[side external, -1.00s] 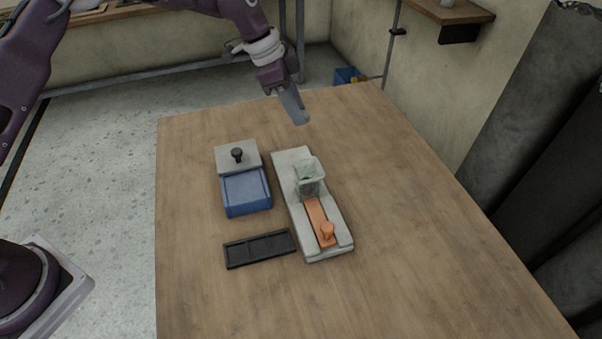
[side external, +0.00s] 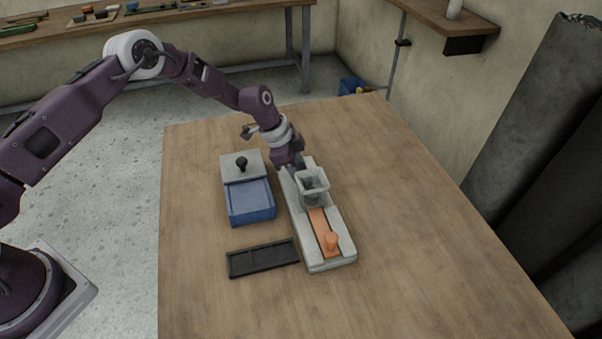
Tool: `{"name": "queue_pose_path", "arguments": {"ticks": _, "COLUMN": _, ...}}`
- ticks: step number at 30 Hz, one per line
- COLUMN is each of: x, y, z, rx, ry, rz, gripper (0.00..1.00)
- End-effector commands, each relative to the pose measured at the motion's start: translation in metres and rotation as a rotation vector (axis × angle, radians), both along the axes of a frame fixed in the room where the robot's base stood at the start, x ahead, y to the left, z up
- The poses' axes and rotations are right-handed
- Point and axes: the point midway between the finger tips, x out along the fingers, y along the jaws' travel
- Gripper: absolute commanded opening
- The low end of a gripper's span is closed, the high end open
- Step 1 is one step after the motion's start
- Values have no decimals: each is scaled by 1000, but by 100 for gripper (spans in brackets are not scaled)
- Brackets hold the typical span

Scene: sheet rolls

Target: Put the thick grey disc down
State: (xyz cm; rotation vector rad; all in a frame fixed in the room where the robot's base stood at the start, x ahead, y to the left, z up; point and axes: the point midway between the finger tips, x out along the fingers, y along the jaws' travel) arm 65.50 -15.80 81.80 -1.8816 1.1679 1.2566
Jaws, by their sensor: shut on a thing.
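My gripper (side external: 299,170) is shut at the back end of the long grey fixture (side external: 337,252), right behind its square translucent hopper (side external: 312,187). The thick grey disc cannot be made out as a separate shape; the fingertips and what they hold are mostly hidden by the wrist and the hopper. Whether the held thing touches the fixture or hopper, I cannot tell. An orange slide with a knob (side external: 331,241) lies in the front channel of the fixture.
A blue open box (side external: 250,203) with a grey lid and black knob (side external: 242,162) stands left of the fixture. A black slotted tray (side external: 262,258) lies in front of the box. The right side of the wooden table (side external: 430,240) is clear.

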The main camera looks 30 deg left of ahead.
Motion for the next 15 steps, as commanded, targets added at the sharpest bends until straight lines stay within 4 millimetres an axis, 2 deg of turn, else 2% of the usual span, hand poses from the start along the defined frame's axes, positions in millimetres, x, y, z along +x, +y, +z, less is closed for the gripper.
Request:
{"name": "queue_pose_path", "arguments": {"ticks": 5, "x": 0, "y": 0, "z": -3, "rx": 0, "ry": 0, "rz": 0, "gripper": 0}}
{"name": "queue_pose_path", "arguments": {"ticks": 6, "x": 0, "y": 0, "z": -4, "rx": 0, "ry": 0, "rz": 0, "gripper": 33}}
{"name": "queue_pose_path", "arguments": {"ticks": 9, "x": 0, "y": 0, "z": -3, "rx": 0, "ry": 0, "rz": 0, "gripper": 53}}
{"name": "queue_pose_path", "arguments": {"ticks": 15, "x": 0, "y": 0, "z": -4, "rx": 0, "ry": 1, "rz": 0, "gripper": 53}}
